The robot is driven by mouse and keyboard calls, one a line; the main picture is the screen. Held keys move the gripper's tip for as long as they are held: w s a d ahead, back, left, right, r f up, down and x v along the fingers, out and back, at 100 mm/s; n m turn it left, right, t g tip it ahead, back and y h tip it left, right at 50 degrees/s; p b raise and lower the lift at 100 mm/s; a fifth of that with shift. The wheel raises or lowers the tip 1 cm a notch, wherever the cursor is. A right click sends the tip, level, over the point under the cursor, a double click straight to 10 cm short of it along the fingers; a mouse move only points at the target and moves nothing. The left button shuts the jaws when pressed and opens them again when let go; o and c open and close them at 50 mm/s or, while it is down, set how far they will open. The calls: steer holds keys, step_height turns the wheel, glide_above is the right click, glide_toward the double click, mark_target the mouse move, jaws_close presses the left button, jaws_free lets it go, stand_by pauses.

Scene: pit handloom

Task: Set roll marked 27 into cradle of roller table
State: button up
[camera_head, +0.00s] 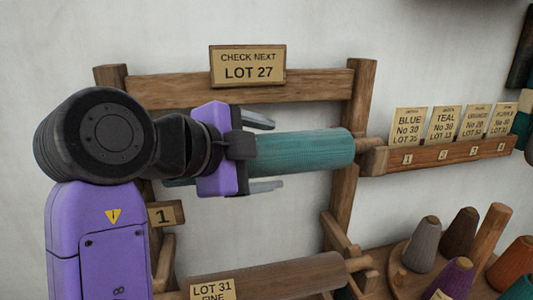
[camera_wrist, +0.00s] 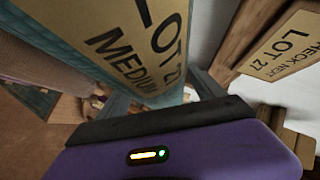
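A teal roll (camera_head: 305,152) lies roughly level in front of the wooden rack's right post. In the wrist view its label (camera_wrist: 140,45) reads LOT 27 MEDIUM. My gripper (camera_head: 263,152) is around the roll near its middle, one finger above and one below. A gap shows between the fingers and the roll in the head view, so it looks open. In the wrist view the fingers (camera_wrist: 160,92) stand on either side of the roll. My gripper's body hides part of the roll. Whether its left end is supported is hidden. I cannot make out the roller table's cradle.
A sign (camera_head: 247,67) on the rack's top beam (camera_head: 180,92) reads CHECK NEXT LOT 27. A brown roll (camera_head: 275,277) marked LOT 31 FINE lies below. A card rail (camera_head: 450,153) is at right. Several yarn cones (camera_head: 458,233) stand at lower right.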

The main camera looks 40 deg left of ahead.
stand_by(0.4)
steer(key=b+v, duration=0.3)
steer(key=v, duration=0.4)
steer(key=shift+s+d, duration=0.3)
steer(key=shift+s, duration=0.1)
steer(key=shift+r, duration=0.15)
